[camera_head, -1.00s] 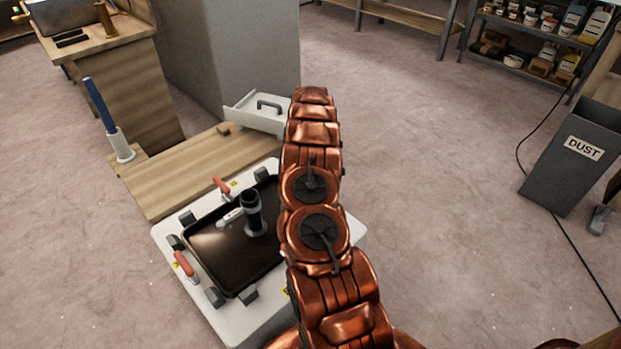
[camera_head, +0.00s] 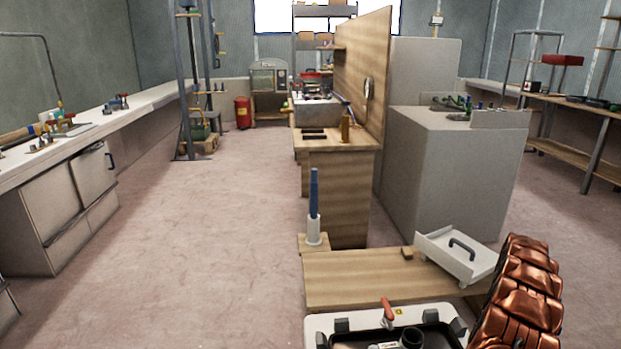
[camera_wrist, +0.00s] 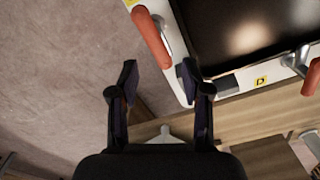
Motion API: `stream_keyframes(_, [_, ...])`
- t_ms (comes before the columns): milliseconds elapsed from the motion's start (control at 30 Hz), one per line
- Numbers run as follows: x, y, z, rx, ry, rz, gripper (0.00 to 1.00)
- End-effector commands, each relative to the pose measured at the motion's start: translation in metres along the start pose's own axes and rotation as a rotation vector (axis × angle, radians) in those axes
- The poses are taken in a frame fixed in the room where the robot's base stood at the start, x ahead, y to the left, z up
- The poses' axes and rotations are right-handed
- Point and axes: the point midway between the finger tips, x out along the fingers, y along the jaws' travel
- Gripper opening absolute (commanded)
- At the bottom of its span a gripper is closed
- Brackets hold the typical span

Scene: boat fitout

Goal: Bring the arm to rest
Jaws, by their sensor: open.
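My gripper (camera_wrist: 158,80) shows in the wrist view with its two dark fingers apart and nothing between them. Beyond it are the floor, a wooden board and the corner of a white-rimmed case. My copper-coloured arm (camera_head: 520,300) stands at the lower right of the head view, folded upward; the gripper itself is not seen there. The white case (camera_head: 320,325) with a dark tray (camera_head: 440,335) sits at the bottom of the head view, just left of my arm. In the wrist view an orange-red handle (camera_wrist: 152,38) on the case lies close to the fingers.
A wooden board (camera_head: 350,280) carries a white tray with a handle (camera_head: 455,255) and a blue rod in a white holder (camera_head: 314,230). A grey block (camera_head: 455,170) and a wooden counter (camera_head: 335,190) stand behind. The floor (camera_head: 200,240) at left is clear.

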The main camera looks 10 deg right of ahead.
Motion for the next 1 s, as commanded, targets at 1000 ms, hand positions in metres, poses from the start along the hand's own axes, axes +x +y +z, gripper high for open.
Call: stream_keyframes(1000, [-0.313,-0.242,0.148,-0.283,-0.054,-0.127,0.48])
